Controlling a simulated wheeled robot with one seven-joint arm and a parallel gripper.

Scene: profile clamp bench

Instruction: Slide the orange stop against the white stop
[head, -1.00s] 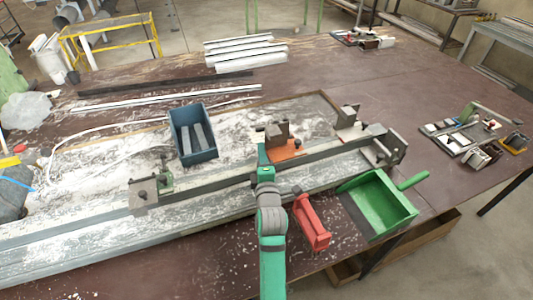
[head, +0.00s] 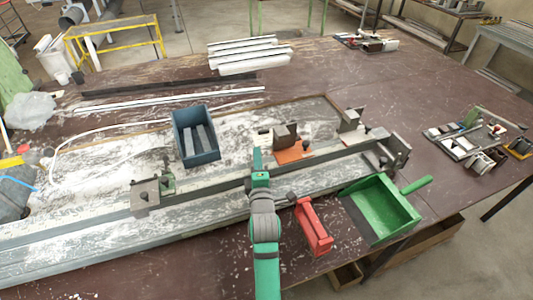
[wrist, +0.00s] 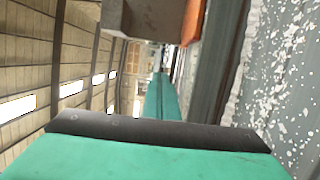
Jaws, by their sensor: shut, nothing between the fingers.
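The orange stop (head: 291,152), an orange plate with a grey-brown block on top, sits on the bench's rail right of my gripper. The white stop (head: 350,127), a pale plate with a grey block, stands farther right along the rail. A gap separates the two stops. My gripper (head: 257,158) is shut and empty, just left of the orange stop, with a small gap between them in the head view. In the wrist view the orange plate (wrist: 194,22) shows at the top edge beside the green finger. The fingertips are small and hard to make out.
A grey end block (head: 396,152) closes the rail's right end. A green clamp piece (head: 168,182) sits on the rail at left. A blue bin (head: 181,145) stands behind the rail. A red holder (head: 312,226) and a green tray (head: 372,204) stand in front.

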